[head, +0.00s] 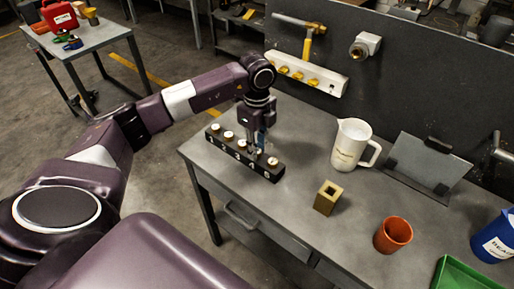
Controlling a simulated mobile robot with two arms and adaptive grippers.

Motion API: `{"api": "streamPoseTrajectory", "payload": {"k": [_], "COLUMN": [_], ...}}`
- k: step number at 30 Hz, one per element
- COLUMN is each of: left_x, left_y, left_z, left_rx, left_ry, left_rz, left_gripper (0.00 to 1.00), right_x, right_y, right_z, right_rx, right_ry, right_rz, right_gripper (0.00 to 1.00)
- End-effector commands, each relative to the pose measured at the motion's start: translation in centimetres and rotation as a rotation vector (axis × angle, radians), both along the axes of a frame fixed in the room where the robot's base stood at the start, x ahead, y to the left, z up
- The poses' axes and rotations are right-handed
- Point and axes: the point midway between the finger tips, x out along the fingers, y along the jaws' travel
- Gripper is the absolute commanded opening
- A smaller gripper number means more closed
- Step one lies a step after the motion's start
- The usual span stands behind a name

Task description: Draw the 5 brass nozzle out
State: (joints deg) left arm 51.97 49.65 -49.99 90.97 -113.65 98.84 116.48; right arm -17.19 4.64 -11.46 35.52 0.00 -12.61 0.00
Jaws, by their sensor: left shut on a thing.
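A dark rack (246,160) with white numbers on its front stands near the left end of the grey bench. A row of small pale round tops with brass-coloured middles sits along it. The top at the rack's right end (272,161), by the number 5, shows clear of the fingers. My left gripper (257,146) points down over the right half of the rack and is shut on a small nozzle. Its fingers largely hide that nozzle, so I cannot tell its number or whether it is seated. My right gripper is not in view.
On the bench (300,204) stand a white jug (349,146), a brass block with a square hole (327,197), an orange cup (393,235), a blue container (497,238) and a green tray (468,274). A grey plate (427,166) leans at the back. A strip with yellow knobs (306,75) is on the back panel.

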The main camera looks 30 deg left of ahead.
Motion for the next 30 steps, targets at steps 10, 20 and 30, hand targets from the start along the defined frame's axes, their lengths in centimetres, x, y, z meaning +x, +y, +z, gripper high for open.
{"api": "streamPoseTrajectory", "payload": {"k": [10, 20, 30], "left_x": [0.0, 0.0, 0.0], "left_y": [0.0, 0.0, 0.0], "left_z": [0.8, 1.5, 3.3], "left_rx": [0.000, 0.000, 0.000], "left_ry": [-0.001, -0.001, -0.001], "left_rz": [0.000, 0.000, 0.000], "left_gripper": [0.00, 0.00, 0.00], "right_x": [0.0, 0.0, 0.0], "right_y": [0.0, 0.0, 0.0], "right_z": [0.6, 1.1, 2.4], "right_rx": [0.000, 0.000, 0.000], "right_ry": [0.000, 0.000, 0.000], "right_rz": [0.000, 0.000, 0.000], "right_gripper": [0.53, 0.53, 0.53]}}
